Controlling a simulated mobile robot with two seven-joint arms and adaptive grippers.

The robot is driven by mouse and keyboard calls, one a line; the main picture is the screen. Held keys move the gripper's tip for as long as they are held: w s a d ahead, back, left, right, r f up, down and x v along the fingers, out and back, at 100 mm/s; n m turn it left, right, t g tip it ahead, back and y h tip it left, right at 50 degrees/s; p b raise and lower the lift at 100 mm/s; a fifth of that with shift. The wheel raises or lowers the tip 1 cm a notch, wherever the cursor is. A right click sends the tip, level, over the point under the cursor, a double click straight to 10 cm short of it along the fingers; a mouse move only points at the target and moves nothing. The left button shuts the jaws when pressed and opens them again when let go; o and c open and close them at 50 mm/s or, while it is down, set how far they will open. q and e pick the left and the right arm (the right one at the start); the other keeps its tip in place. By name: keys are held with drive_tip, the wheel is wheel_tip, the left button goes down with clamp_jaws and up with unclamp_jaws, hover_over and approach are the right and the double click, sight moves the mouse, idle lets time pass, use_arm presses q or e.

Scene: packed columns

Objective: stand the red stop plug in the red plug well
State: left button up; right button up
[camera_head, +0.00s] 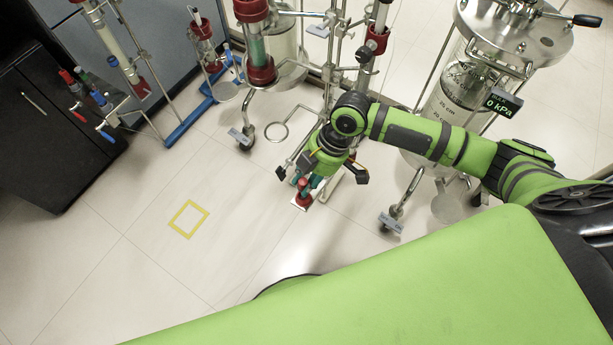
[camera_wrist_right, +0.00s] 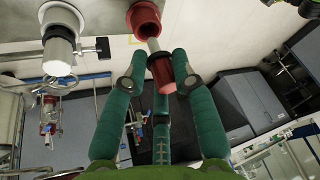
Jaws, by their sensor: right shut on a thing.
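My right gripper (camera_head: 308,181) reaches down low over the floor in the head view. In the right wrist view its teal fingers (camera_wrist_right: 158,78) are shut around the red stop plug (camera_wrist_right: 161,74). The plug's pale grey stem points away from the gripper, toward the red plug well (camera_wrist_right: 146,16). The stem's end overlaps the well's mouth in that view; I cannot tell whether it is inside. The red body stands clear of the rim. In the head view the fingers partly hide the small red parts under them. My left gripper is not in view.
A white capped fitting (camera_wrist_right: 60,50) stands beside the well in the wrist view. A glass column stand (camera_head: 261,75) and a steel vessel with a 0 kPa display (camera_head: 503,101) flank my right arm. A yellow floor square (camera_head: 189,218) lies on clear tiles.

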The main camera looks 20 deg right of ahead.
idle(0.6)
drive_tip(key=shift+p, duration=0.4)
drive_tip(key=shift+p, duration=0.4)
drive_tip(key=shift+f+b, duration=0.35)
drive_tip(key=shift+f, duration=0.35)
idle(0.5)
drive_tip(key=shift+f+b, duration=0.5)
drive_tip(key=shift+f, duration=0.55)
drive_tip(key=o, duration=1)
drive_tip(key=shift+r, duration=0.1)
